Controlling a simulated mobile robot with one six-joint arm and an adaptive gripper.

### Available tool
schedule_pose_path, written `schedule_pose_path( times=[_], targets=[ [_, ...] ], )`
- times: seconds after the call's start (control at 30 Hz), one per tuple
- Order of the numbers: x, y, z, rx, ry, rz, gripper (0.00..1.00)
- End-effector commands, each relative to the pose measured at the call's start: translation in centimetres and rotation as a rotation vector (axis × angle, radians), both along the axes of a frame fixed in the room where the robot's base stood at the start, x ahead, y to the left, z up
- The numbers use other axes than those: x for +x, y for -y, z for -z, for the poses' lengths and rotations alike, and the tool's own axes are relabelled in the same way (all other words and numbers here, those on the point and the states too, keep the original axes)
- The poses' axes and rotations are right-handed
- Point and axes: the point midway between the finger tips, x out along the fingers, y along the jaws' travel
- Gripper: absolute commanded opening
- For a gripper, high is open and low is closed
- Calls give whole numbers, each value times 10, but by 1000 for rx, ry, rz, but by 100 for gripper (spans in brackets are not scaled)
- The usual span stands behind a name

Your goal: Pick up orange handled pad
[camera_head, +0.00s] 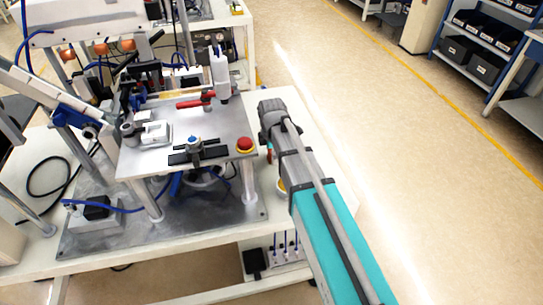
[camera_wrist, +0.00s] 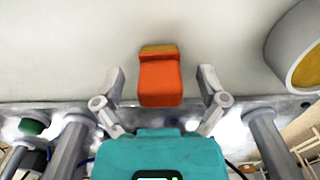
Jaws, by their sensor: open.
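The orange handled pad (camera_wrist: 160,82) lies on the white table top in the wrist view. It has an orange handle and a yellow-brown strip at its far end. My gripper (camera_wrist: 161,92) is open, with one finger on each side of the pad. Gaps show between the fingers and the pad, and nothing is held. In the head view, a small orange-red bit (camera_head: 269,153) shows beside my arm, likely the pad's handle. My arm hides the fingers in that view.
A white roll with a yellow inside (camera_wrist: 303,62) stands to the right of the pad. A metal fixture plate (camera_head: 187,135) on posts, with a red button (camera_head: 244,145), stands close to the left of my arm. The floor at right is clear.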

Motion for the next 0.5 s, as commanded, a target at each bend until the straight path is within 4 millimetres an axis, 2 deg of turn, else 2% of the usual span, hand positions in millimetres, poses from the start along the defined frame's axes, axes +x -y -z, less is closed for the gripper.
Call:
schedule_pose_path(
  times=[0.07,0.5],
  targets=[
    [0,0,0,0,0,0,91],
    [0,0,0,0,0,0,12]
  ],
)
